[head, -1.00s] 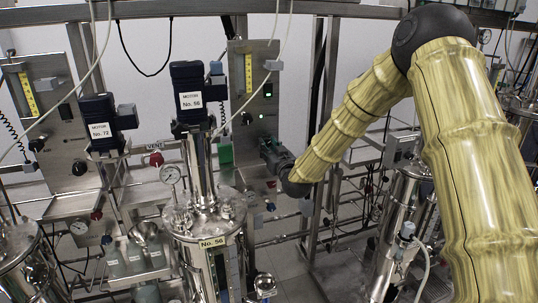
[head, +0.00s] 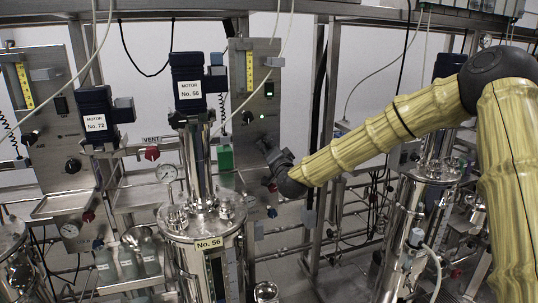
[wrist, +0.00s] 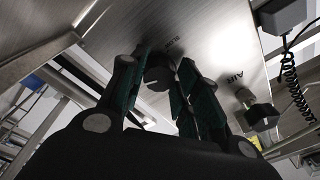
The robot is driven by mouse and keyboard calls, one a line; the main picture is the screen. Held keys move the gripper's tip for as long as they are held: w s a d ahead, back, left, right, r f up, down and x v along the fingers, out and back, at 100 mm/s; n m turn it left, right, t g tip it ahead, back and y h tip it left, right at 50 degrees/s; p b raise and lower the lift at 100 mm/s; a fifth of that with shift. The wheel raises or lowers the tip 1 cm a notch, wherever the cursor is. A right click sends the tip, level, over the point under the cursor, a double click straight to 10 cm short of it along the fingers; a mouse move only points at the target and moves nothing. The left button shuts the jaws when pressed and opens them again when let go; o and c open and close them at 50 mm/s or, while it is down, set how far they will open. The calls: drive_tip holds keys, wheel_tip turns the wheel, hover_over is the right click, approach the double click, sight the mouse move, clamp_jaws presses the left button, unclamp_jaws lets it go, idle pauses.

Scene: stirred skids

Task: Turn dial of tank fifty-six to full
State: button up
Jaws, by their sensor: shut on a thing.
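Tank No. 56 (head: 208,244) is a steel vessel in the head view, with a blue motor (head: 188,90) labelled No. 56 on top. Its steel control panel (head: 240,160) stands behind it to the right. My gripper (head: 265,147) is at the lower right part of this panel, coming from the right. In the wrist view, my gripper (wrist: 158,76) has its dark green fingers on both sides of a round black dial (wrist: 159,71) and is shut on it. The dial is hidden behind my gripper in the head view. Its pointer reading cannot be made out.
A second black knob (head: 247,117) sits higher on the panel. A knob marked AIR (wrist: 262,116) and a coiled black cable (wrist: 296,85) are close by in the wrist view. Motor No. 72 (head: 96,122) and its panel stand left. Another steel tank (head: 428,190) stands right.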

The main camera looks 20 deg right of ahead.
drive_tip(key=shift+m+b, duration=0.5)
drive_tip(key=shift+m, duration=0.5)
drive_tip(key=o, duration=1)
drive_tip(key=s, duration=0.8)
drive_tip(key=s+f, duration=0.1)
drive_tip(key=s, duration=0.3)
